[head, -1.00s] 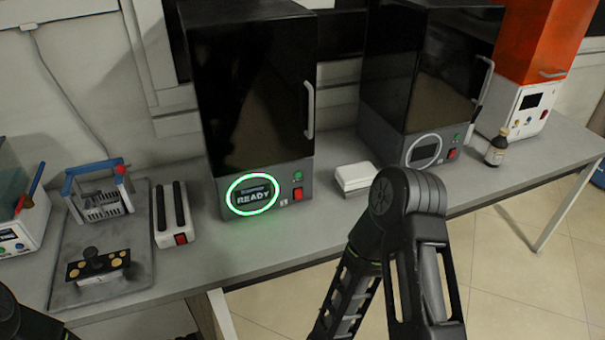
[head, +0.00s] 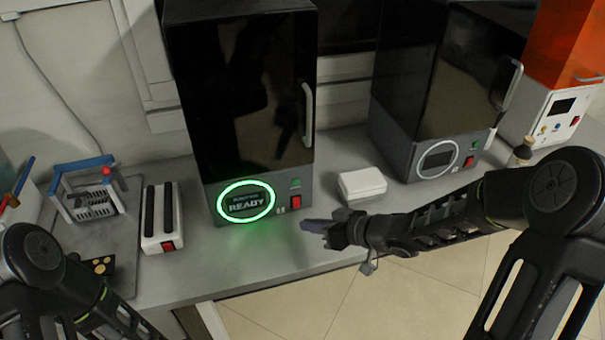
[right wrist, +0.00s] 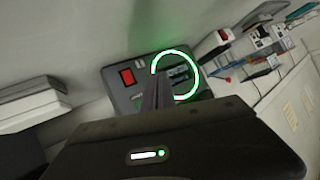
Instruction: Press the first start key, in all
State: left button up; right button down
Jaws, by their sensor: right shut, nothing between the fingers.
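The first black-doored machine (head: 245,95) has a grey lower panel with a round display reading READY inside a lit green ring (head: 245,202). A small green key (head: 295,183) sits right of the ring, above a red switch (head: 296,203). My right gripper (head: 306,226) is shut and empty, in front of the panel's lower right, below the red switch and apart from the green key. In the right wrist view its fingers (right wrist: 158,92) point at the panel between the red switch (right wrist: 127,77) and the ring. I cannot make out the green key there. My left gripper is out of view.
A second black machine (head: 440,80) with an unlit ring stands to the right. A white box (head: 362,185) lies between the two machines. A white block with black bars (head: 160,215) and a blue-handled rack (head: 88,195) are at left. The bench front is clear.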

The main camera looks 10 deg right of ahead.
aim_at(296, 182)
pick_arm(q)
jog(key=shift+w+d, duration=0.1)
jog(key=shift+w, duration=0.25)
pick_arm(e)
jog(key=shift+w+d+r+n, duration=0.15)
jog(key=shift+w+d+r, duration=0.1)
jog(key=shift+r, duration=0.15)
jog(key=shift+w+d+r+n, duration=0.15)
jog(key=shift+d+r, duration=0.1)
jog(key=shift+r, duration=0.15)
pick_arm(q)
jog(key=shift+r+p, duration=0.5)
jog(key=shift+p, duration=0.1)
pick_arm(e)
jog(key=shift+w+a, duration=0.15)
jog(key=shift+w, duration=2.05)
jog(key=shift+w+a, duration=0.15)
jog(key=shift+w, duration=2.05)
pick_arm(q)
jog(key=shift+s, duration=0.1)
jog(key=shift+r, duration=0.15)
